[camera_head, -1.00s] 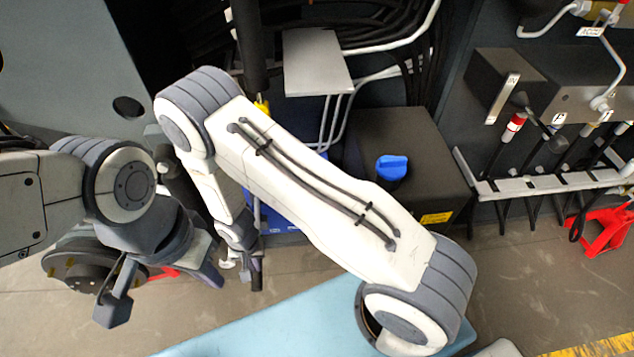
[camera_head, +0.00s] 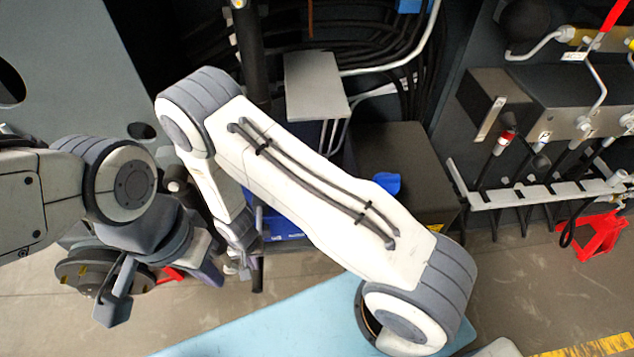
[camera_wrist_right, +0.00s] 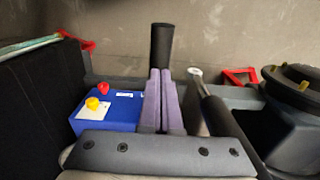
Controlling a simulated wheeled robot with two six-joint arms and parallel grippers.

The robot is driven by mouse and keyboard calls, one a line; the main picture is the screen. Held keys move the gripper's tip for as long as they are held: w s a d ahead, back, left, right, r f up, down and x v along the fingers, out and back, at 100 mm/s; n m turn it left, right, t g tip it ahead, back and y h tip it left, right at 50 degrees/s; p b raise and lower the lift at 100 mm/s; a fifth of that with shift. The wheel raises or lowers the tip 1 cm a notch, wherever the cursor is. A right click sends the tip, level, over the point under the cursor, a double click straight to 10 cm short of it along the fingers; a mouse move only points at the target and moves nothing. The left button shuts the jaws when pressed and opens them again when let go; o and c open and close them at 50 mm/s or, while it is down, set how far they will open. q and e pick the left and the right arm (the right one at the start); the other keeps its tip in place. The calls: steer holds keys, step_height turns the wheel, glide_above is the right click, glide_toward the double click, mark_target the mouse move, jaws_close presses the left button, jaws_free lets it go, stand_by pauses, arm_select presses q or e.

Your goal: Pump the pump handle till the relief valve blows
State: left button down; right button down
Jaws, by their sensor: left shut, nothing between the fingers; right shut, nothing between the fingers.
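My right gripper (camera_wrist_right: 160,100) has its purple fingers side by side and shut in the right wrist view. A black cylindrical grip (camera_wrist_right: 162,45), possibly the pump handle, stands just past the fingertips; I cannot tell if they touch. A second dark tube with a pale end (camera_wrist_right: 212,112) slants to the right of the fingers. In the head view my right gripper (camera_head: 243,258) is small and partly hidden near a dark rod. My left gripper (camera_head: 207,268) is shut and empty, low at the left. I cannot pick out the relief valve with certainty.
A blue box (camera_wrist_right: 107,110) with red and yellow caps is left of my right gripper. A grey plate (camera_head: 315,85), black tank (camera_head: 395,145) with blue cap (camera_head: 387,184) and valve block (camera_head: 545,100) stand behind. My right forearm covers the middle. Red stands (camera_head: 597,238) are on the floor.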

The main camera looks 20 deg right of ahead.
steer(key=shift+s+r+p, duration=0.1)
steer(key=shift+r+p, duration=0.2)
steer(key=shift+r, duration=0.55)
steer(key=shift+f, duration=0.1)
step_height(320, 180, up, 11)
steer(key=b, duration=0.1)
steer(key=shift+f, duration=0.2)
steer(key=s+r+n, duration=0.2)
steer(key=s+r, duration=0.1)
steer(key=r, duration=0.4)
steer(key=s+r+n, duration=0.2)
steer(key=r+n, duration=0.1)
steer(key=r, duration=0.4)
steer(key=s+d+r+n+y, duration=0.1)
steer(key=s+d+r+n, duration=0.3)
steer(key=s+r, duration=0.5)
steer(key=shift+s+d+n, duration=0.35)
steer(key=shift+s+n, duration=0.4)
steer(key=shift+n, duration=0.25)
